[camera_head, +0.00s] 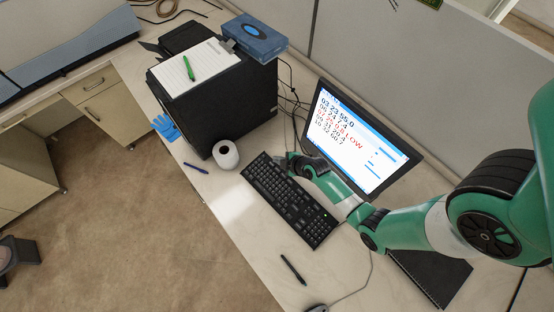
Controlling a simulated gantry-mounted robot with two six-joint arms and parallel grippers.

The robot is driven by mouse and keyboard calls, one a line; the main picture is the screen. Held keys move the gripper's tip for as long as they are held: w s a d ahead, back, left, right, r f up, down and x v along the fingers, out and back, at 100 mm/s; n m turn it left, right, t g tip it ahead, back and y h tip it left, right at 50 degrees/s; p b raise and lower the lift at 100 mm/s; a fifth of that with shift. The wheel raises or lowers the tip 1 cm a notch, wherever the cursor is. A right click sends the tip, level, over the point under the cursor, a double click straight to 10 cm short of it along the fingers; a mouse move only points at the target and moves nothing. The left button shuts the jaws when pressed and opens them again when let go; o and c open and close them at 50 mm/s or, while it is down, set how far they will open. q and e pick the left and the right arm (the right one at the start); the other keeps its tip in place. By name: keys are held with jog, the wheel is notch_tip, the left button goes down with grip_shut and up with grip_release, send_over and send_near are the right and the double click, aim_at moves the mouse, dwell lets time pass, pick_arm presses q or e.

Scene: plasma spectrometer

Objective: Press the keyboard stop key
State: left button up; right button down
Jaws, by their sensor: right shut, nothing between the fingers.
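The black keyboard (290,200) lies on the desk in front of the monitor, running diagonally from upper left to lower right. The stop key is too small to pick out. My right arm comes in from the right, in front of the monitor. My right gripper (284,162) is shut and empty, at the upper, monitor-side edge of the keyboard near its far end. I cannot tell whether its tip touches a key. My left gripper is not in view.
The monitor (350,140) shows numbers and the red word LOW. A black box (220,105) carries a notepad (196,72) and a tissue box (255,38). A white roll (226,155), pens (293,269) and a mouse (318,308) lie nearby. A partition stands behind the desk.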

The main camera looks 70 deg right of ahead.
aim_at(279, 171)
jog(key=shift+s+d+f+b, duration=0.1)
jog(key=shift+d+f+b, duration=0.05)
jog(key=shift+f+b, duration=1.25)
jog(key=shift+s+d+f+b, duration=0.1)
jog(key=shift+d+f+b, duration=0.05)
jog(key=shift+f+b, duration=1.25)
jog(key=shift+d+f+b, duration=0.15)
jog(key=shift+f+b, duration=1.1)
jog(key=shift+f, duration=0.25)
jog(key=shift+f+b, duration=0.4)
jog(key=shift+b, duration=0.05)
jog(key=shift+f+b, duration=0.4)
jog(key=shift+b, duration=0.05)
jog(key=shift+r, duration=0.15)
jog(key=shift+r+p, duration=0.65)
jog(key=shift+p, duration=0.1)
jog(key=r+p, duration=0.4)
jog(key=r, duration=0.1)
jog(key=shift+w+a+r+p, duration=0.15)
jog(key=shift+a+p, duration=0.1)
jog(key=shift+p, duration=0.15)
